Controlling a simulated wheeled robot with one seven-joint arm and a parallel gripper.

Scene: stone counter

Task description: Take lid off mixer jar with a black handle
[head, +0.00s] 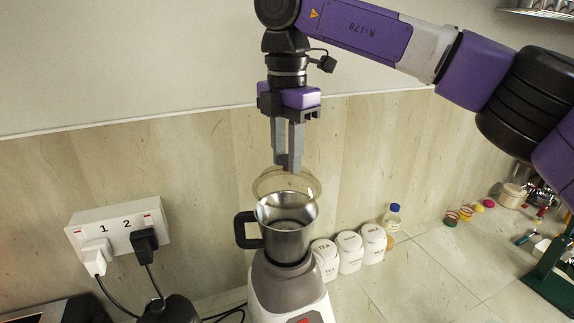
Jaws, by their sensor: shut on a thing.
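The mixer jar (288,243) is a steel cup with a black handle (246,231) on its left side. It stands upright on the white and grey mixer base (290,293). The lid (306,183) is round, clear and slightly amber. My gripper (288,165) points down over the jar and is shut on the lid near its middle. The lid shows at the top of the jar, and the inside of the jar shows below it. Whether the lid's lower edge touches the jar rim, I cannot tell.
White canisters (349,251) stand close right of the mixer, with a blue-capped bottle (392,217) behind them. A wall socket (118,232) with plugs is at left. A dark object (171,309) stands at front left.

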